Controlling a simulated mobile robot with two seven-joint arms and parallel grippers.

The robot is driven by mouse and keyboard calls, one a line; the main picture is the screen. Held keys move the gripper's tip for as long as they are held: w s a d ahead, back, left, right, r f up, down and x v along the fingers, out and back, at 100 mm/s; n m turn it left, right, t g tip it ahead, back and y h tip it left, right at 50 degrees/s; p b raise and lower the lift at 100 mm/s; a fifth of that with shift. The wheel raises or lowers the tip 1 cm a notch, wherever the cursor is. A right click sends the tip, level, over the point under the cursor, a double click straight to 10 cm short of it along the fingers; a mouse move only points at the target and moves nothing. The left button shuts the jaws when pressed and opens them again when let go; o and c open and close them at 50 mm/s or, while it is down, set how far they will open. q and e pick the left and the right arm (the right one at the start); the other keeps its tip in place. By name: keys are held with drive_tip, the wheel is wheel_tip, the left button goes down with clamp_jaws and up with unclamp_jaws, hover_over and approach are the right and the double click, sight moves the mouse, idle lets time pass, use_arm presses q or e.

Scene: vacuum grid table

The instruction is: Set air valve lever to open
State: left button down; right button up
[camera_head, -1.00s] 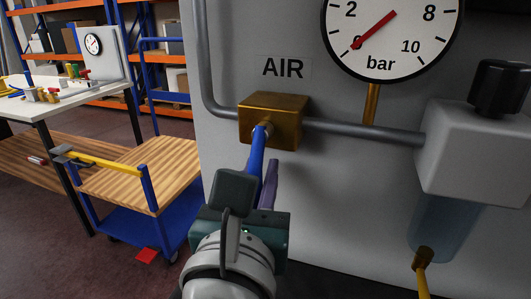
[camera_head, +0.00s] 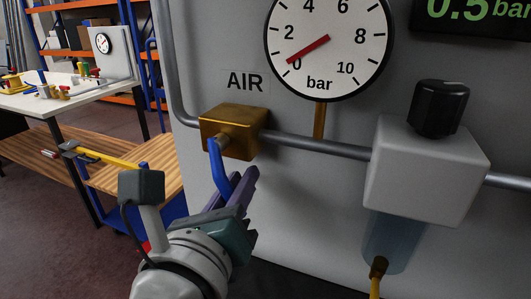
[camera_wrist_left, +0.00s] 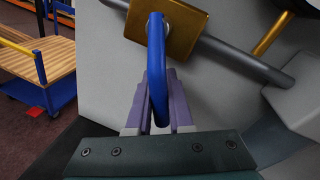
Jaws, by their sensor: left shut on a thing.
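The air valve is a brass block (camera_head: 234,131) on a grey pipe, beneath the label "AIR". Its blue lever (camera_head: 217,165) hangs from the front of the block, pointing down and slightly right in the head view. My left gripper (camera_head: 234,188) has purple fingers and is shut on the lower part of the lever. In the left wrist view the blue lever (camera_wrist_left: 157,60) runs down from the brass block (camera_wrist_left: 180,30) between the two fingers (camera_wrist_left: 160,105). The lever's lower end is partly hidden by the gripper. My right gripper is not in view.
A pressure gauge (camera_head: 335,30) above the pipe has its red needle near 0. A digital display (camera_head: 475,12) reads 0.5 bar. A grey regulator with a black knob (camera_head: 438,108) stands at right. A trolley (camera_head: 120,178) and a white table (camera_head: 50,103) are at left.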

use_arm(q)
drive_tip(key=d+r+n+g+h+p, duration=0.1)
drive_tip(key=d+r+n+p, duration=0.1)
drive_tip(key=n, duration=0.3)
drive_tip(key=s+d+r+n+h+p, duration=0.1)
drive_tip(key=r+n+p, duration=0.2)
drive_tip(key=n+p, duration=0.2)
drive_tip(key=shift+d+n+g, duration=0.35)
drive_tip(key=shift+n+g, duration=0.05)
drive_tip(key=shift+s+r, duration=0.1)
idle(0.4)
drive_tip(key=c, duration=0.8)
unclamp_jaws()
drive_tip(key=v, duration=1)
drive_tip(key=shift+a, duration=0.1)
